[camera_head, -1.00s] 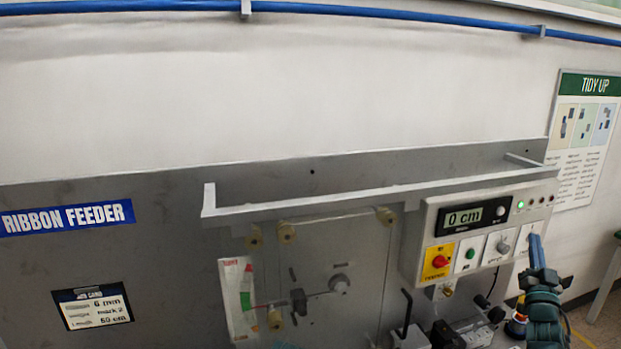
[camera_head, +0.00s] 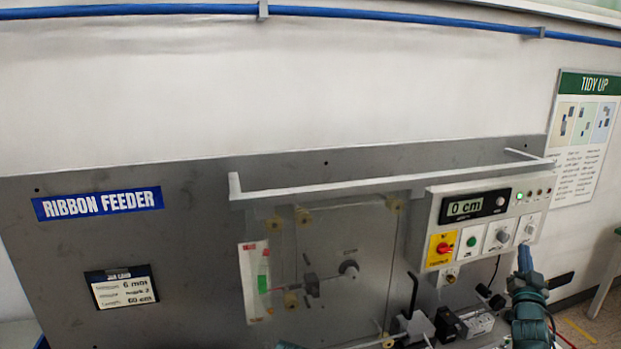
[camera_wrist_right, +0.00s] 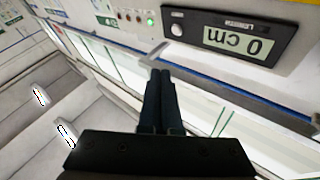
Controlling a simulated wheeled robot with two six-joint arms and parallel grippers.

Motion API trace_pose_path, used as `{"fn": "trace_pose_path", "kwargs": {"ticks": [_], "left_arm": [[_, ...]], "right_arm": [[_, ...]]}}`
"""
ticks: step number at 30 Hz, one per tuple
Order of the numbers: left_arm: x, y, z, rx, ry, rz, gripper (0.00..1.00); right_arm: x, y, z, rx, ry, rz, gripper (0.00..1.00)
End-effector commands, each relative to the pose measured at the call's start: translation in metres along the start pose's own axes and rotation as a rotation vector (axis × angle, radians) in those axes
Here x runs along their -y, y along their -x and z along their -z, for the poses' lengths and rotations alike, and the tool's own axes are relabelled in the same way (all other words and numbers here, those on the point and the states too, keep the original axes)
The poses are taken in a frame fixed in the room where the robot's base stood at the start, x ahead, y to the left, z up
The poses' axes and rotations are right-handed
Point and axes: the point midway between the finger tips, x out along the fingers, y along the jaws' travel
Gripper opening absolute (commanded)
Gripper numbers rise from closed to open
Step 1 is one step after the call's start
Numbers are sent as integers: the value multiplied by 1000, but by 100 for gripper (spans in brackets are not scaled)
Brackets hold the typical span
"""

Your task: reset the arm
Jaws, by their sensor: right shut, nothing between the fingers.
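My right gripper (camera_head: 525,258) is at the lower right in the head view, in front of the control panel (camera_head: 437,217) and just below its right-hand knob. In the right wrist view its dark fingers (camera_wrist_right: 160,82) are together, with nothing between them. The panel's display reads "0 cm" (camera_head: 465,208); it also shows, turned over, in the right wrist view (camera_wrist_right: 238,43). My left gripper cannot be made out in the head view.
The grey ribbon feeder board (camera_head: 200,230) fills the lower middle, with a rail (camera_head: 330,190) jutting out along its top. A job card (camera_head: 121,287) hangs at the left. Small fixtures (camera_head: 478,325) stand below the panel. A "TIDY UP" poster (camera_head: 583,125) is on the wall at the right.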

Motion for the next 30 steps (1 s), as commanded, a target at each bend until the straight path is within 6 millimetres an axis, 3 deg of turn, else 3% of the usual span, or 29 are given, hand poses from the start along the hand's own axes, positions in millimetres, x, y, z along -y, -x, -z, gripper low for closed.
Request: {"fn": "trace_pose_path", "kwargs": {"ticks": [8, 13, 17, 21, 25, 30], "left_arm": [[0, 0, 0, 0, 0, 0, 79], [0, 0, 0, 0, 0, 0, 79], [0, 0, 0, 0, 0, 0, 79], [0, 0, 0, 0, 0, 0, 79], [0, 0, 0, 0, 0, 0, 79], [0, 0, 0, 0, 0, 0, 79]], "right_arm": [[28, 17, -63, 249, 25, -92, 0], [64, 56, -128, 538, 72, -137, 0], [101, 113, -182, 833, 136, -133, 0], [142, 190, -223, 1154, 222, -78, 0], [171, 260, -241, 1410, 303, 2, 0], [197, 336, -243, 1670, 395, 115, 0]]}}
